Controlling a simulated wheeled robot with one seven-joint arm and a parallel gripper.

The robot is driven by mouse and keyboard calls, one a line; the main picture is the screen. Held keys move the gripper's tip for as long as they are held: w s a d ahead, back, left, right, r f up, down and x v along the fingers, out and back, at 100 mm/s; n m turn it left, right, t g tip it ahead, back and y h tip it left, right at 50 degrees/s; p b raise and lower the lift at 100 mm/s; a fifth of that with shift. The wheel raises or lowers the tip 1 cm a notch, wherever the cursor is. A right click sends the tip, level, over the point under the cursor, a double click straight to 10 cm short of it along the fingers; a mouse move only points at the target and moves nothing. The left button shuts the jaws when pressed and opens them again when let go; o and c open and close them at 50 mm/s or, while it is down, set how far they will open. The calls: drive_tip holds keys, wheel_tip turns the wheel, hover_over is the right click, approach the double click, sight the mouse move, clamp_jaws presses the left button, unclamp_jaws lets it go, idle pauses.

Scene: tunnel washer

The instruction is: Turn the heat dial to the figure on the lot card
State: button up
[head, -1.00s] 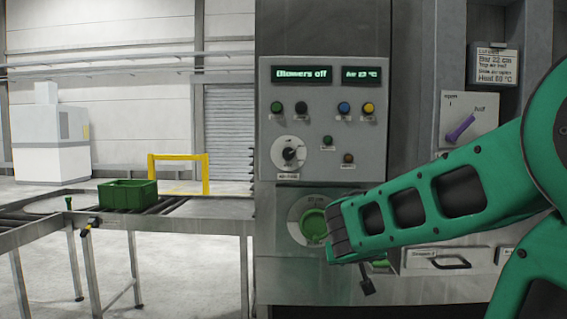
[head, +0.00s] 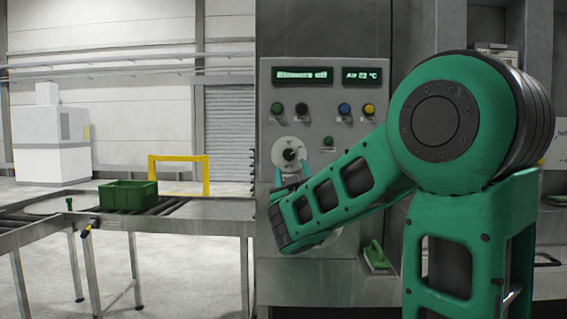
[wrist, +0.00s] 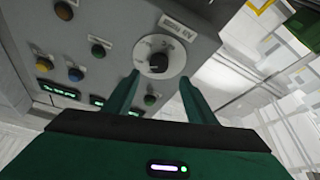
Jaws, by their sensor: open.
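A round white dial (head: 289,150) with a black knob sits on the grey control panel, below the buttons. The same dial shows in the wrist view (wrist: 172,50), its figures too small to read. My gripper (wrist: 160,78) is open and empty, its two green fingers apart just short of the dial with the knob framed between and beyond them. In the head view my gripper (head: 291,172) is at the dial's lower edge; contact cannot be told. The lot card (head: 482,46) is mostly hidden behind my arm; a second ago its last line seemed to read "Heat 60 °C".
Two displays (head: 302,75) top the panel; one reads "Blowers off", the other an air temperature. Several coloured buttons (head: 344,109) lie close above the dial. A green handle (head: 376,256) sticks out lower right. A green crate (head: 128,196) stands on the roller conveyor (head: 222,209) at left.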

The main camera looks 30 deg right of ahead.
sight(288, 156)
drive_tip(key=x, duration=0.8)
drive_tip(key=shift+c, duration=0.6)
